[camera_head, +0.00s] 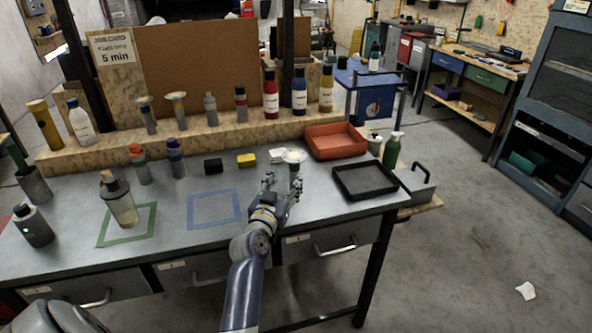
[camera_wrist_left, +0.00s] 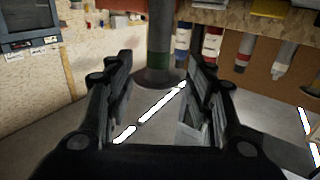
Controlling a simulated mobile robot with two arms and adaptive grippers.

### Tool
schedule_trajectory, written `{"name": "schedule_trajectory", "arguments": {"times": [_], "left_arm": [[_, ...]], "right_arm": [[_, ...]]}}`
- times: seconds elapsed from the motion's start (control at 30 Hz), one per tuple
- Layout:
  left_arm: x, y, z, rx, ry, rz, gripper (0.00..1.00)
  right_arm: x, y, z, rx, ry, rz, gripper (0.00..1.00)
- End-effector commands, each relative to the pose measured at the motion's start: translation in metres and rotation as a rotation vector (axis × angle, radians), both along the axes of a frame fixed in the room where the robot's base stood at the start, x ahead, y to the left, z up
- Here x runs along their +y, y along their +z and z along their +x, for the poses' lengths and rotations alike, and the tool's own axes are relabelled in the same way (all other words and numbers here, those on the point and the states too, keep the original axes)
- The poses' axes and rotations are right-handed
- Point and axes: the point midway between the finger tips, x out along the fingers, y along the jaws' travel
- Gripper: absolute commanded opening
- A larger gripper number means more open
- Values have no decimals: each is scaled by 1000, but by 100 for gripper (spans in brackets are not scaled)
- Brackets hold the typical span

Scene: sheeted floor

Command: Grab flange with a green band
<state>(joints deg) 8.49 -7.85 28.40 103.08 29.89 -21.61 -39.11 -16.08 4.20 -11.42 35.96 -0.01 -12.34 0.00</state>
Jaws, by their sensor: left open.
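The flange with a green band (camera_head: 295,168) stands upright on the grey workbench, right of centre, with a pale wide disc on top and a dark body. In the left wrist view, its dark body with the green band (camera_wrist_left: 159,60) shows beyond and between the two fingers. My left gripper (camera_head: 282,188) is open in front of the flange, its fingers pointing at it. A gap shows between the fingers and the body in the wrist view, so it is not held. The gripper partly hides the flange's lower part in the head view. My right gripper is not in view.
A red tray (camera_head: 335,141) and a black tray (camera_head: 365,181) lie right of the flange. A yellow block (camera_head: 246,160) and a black block (camera_head: 213,166) lie to its left. Bottles and other flanges stand on the wooden ledge (camera_head: 215,133) behind. A blue taped square (camera_head: 214,208) is empty.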

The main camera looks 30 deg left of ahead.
Motion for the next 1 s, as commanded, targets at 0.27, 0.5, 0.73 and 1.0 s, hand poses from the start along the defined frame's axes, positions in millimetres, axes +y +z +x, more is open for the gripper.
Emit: {"name": "schedule_trajectory", "arguments": {"times": [0.27, 0.5, 0.73, 1.0], "left_arm": [[9, 1, 28, -1, 1, 1, 49], [12, 3, 47, 0, 0, 0, 49], [19, 2, 73, 0, -1, 0, 49], [22, 1, 80, 1, 1, 2, 49]], "right_arm": [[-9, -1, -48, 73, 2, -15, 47], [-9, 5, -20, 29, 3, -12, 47], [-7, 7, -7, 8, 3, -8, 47], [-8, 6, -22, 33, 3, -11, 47]]}}
